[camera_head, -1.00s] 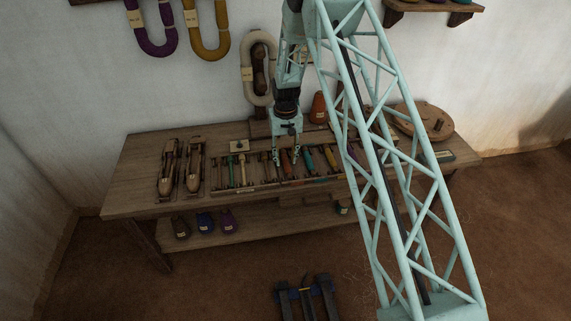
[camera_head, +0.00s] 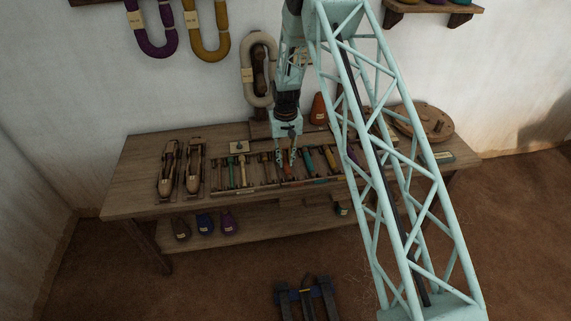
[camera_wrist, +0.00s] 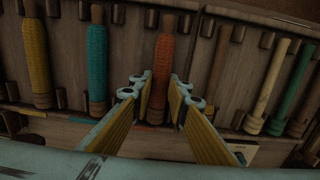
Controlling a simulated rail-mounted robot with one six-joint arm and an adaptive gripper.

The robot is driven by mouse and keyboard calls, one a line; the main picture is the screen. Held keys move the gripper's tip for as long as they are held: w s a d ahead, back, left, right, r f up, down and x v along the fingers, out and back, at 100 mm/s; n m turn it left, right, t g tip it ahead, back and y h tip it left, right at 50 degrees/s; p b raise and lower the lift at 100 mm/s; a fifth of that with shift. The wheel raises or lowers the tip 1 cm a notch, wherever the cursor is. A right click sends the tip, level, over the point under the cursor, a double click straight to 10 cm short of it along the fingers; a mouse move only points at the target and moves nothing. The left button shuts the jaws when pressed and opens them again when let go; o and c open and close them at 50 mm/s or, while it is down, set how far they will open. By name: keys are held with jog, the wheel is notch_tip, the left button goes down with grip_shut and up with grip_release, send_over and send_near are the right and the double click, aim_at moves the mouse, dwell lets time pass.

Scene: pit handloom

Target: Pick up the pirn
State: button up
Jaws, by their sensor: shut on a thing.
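An orange-red wound pirn (camera_wrist: 160,75) lies in a slot of the wooden rack on the bench. My gripper (camera_wrist: 161,92) is above it in the wrist view, with one finger on each side, shut on the pirn. In the head view my gripper (camera_head: 286,160) reaches down to the rack, and the pirn (camera_head: 288,171) shows small between the fingertips. The pirn seems still in its slot; I cannot tell whether it is lifted at all.
A teal pirn (camera_wrist: 97,64) and a yellow pirn (camera_wrist: 37,62) lie to the left in the wrist view. Two shuttles (camera_head: 168,172) rest on the bench's left part (camera_head: 135,180).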

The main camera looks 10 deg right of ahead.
aim_at(286, 161)
jog(key=shift+r, duration=0.1)
dwell(0.3)
jog(key=shift+r+p, duration=0.5)
jog(key=shift+r, duration=1.1)
jog(key=shift+s+r, duration=0.15)
jog(key=shift+s, duration=0.05)
jog(key=s+r+p, duration=0.1)
jog(key=s+p, duration=0.1)
jog(key=s, duration=1.3)
jog(key=shift+s+r, duration=0.2)
jog(key=shift+s, duration=0.1)
jog(key=shift+d, duration=0.1)
jog(key=shift+w, duration=0.1)
